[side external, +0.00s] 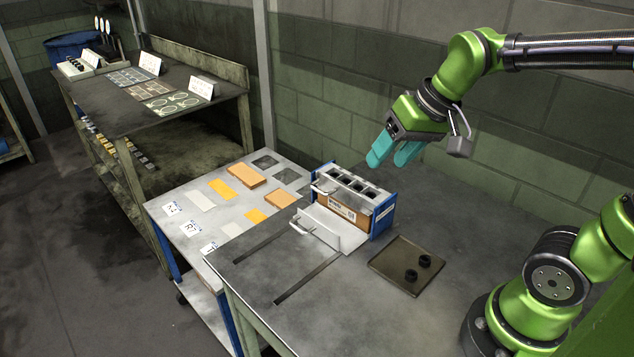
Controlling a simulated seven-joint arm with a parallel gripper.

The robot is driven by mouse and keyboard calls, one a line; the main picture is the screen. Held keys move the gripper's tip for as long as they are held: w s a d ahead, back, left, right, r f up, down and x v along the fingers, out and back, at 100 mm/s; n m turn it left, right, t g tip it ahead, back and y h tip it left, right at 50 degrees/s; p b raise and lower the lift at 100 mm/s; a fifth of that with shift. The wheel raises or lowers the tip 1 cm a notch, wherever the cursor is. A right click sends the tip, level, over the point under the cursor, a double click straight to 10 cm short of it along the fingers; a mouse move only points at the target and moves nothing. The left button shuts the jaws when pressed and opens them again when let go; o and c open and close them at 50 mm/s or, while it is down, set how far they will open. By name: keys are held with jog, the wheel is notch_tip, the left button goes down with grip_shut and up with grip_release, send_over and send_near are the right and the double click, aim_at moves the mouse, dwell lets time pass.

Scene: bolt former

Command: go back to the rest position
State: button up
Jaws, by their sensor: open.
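My gripper (393,152) has teal fingers and hangs in the air above and behind the bolt former (382,222). Its fingers are apart and nothing shows between them. The bolt former is a box with blue ends, a grey top with several dark square openings, and a brown front with a label. A bent metal plate (330,228) with a handle stands at its front left. My gripper is not touching any of these.
A shallow brown tray (388,270) with two black round parts (418,269) lies right of the former. Two slots cross the grey table (350,310). A lower cart (165,228) at left holds orange and grey plates and labelled cards. A wall stands behind.

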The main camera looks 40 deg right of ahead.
jog(key=s, duration=0.1)
jog(key=s+a+t, duration=0.1)
jog(key=s, duration=0.1)
jog(key=s+a+t, duration=0.1)
jog(key=s, duration=0.1)
jog(key=shift+s+a+r+y, duration=0.1)
jog(key=shift+s+a+y, duration=0.05)
jog(key=shift+s+y, duration=0.15)
